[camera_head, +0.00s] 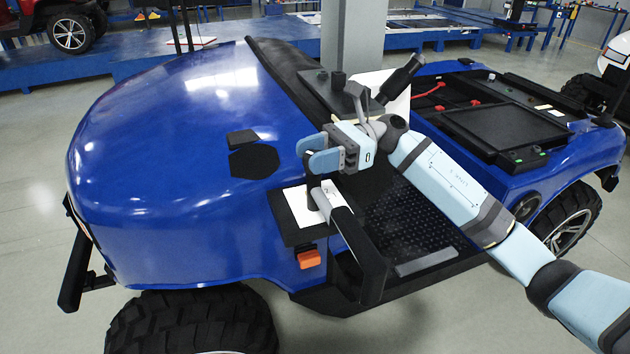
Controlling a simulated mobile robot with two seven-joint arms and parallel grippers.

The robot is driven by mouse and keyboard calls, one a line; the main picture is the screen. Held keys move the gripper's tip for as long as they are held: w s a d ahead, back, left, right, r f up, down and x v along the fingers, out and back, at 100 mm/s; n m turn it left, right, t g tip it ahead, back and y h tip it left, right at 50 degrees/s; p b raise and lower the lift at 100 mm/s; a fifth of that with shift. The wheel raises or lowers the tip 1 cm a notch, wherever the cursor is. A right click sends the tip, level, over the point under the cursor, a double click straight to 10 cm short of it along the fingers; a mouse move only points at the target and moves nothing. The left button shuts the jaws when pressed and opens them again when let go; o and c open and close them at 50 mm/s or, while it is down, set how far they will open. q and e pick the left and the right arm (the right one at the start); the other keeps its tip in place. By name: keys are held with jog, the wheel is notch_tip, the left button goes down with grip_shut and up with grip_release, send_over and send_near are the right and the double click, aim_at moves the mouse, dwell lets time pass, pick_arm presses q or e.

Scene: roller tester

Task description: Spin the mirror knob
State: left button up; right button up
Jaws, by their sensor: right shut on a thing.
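My right gripper (314,152) has light blue fingers and comes in from the right, over the side of the blue vehicle (190,170). Its fingers are closed together, shut on a small dark part just below them that I take to be the mirror knob (313,181). The fingers hide most of that part. Below it are a white sheet (302,212) on a dark plate and a long black arm-like piece (358,240) angled down to the right. My left gripper is out of view.
The black steering column and lever (400,80) stand behind my wrist. The perforated floor (415,220) lies beneath my forearm. An orange side light (309,259) sits below the plate. A grey post (352,35) rises behind. Open floor lies in front of the vehicle.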

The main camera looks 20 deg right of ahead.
jog(key=n+g+b, duration=0.1)
jog(key=g+b, duration=0.1)
jog(key=n+g+h+b, duration=0.1)
jog(key=g+b, duration=0.1)
jog(key=shift+f+n, duration=0.3)
jog(key=shift+f, duration=0.05)
pick_arm(q)
jog(key=b, duration=0.1)
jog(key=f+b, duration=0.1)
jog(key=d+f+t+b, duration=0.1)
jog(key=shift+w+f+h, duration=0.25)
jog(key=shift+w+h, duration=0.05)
pick_arm(e)
jog(key=n+g+h, duration=0.1)
jog(key=n+g, duration=0.1)
jog(key=g, duration=0.1)
jog(key=shift+r+h, duration=0.25)
jog(key=shift+h, duration=0.15)
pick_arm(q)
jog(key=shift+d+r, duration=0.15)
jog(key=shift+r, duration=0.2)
pick_arm(e)
jog(key=shift+n+g, duration=0.4)
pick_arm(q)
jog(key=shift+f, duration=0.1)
pick_arm(e)
jog(key=shift+r, duration=0.1)
jog(key=o, duration=0.9)
